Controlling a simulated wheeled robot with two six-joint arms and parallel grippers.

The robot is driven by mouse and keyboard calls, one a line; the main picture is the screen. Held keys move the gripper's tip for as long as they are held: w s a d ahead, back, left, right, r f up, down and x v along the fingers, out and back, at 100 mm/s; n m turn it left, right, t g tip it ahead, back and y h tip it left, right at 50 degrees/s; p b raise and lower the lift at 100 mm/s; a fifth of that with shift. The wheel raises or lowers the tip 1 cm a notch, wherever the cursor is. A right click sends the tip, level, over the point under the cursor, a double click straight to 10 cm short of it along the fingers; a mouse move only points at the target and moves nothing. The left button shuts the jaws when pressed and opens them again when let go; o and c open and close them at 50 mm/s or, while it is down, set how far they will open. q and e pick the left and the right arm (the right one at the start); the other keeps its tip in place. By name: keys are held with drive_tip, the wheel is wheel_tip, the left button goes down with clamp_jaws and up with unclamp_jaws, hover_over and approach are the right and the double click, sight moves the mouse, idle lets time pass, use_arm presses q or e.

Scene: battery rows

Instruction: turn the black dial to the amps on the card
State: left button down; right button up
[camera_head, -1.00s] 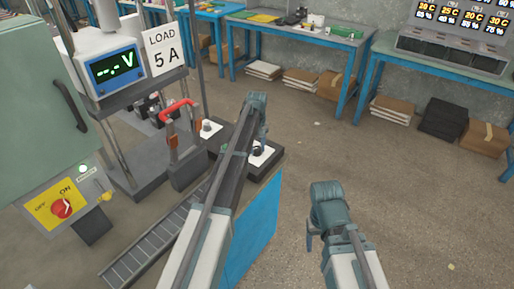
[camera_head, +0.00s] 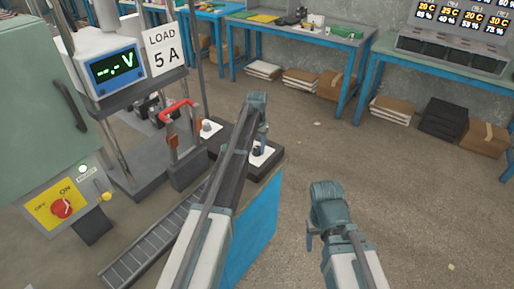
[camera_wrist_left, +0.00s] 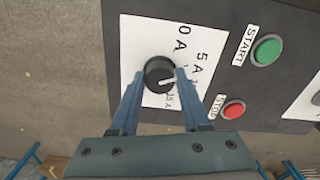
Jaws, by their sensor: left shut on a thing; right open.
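The card (camera_head: 163,50) reads "LOAD 5 A". The black dial (camera_wrist_left: 157,72) sits on a white plate marked 0 A, 5 A and 15 A; another mark is partly hidden by a finger. Its white pointer is aimed right in the left wrist view, past the 5 A mark, towards the partly covered marks. My left gripper (camera_wrist_left: 160,80) is shut on the dial, one finger on each side. In the head view, the dial (camera_head: 256,151) is small and partly covered. My right gripper (camera_head: 310,242) is open and empty, low and right of the panel.
On the dark panel (camera_wrist_left: 115,50) are a green START button (camera_wrist_left: 266,50) and a red STOP button (camera_wrist_left: 233,109). A display (camera_head: 115,68) shows dashes and V. A red-handled switch (camera_head: 177,112) stands left of the panel. Open floor lies to the right.

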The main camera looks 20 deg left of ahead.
sight(257, 148)
idle(0.3)
use_arm(q)
drive_tip(key=shift+c, duration=1.9)
unclamp_jaws()
drive_tip(key=shift+r, duration=0.1)
wheel_tip(257, 148, up, 14)
drive_tip(key=p, duration=1.4)
drive_tip(key=shift+f, duration=0.2)
drive_tip(key=s+d, duration=0.5)
drive_tip(key=s, duration=0.7)
drive_tip(key=s+d+m, duration=0.1)
drive_tip(key=s+d, duration=0.5)
drive_tip(key=s, duration=0.6)
drive_tip(key=s+d+m+y, duration=0.1)
drive_tip(key=s+d, duration=0.5)
drive_tip(key=s, duration=0.6)
drive_tip(key=shift+s, duration=0.15)
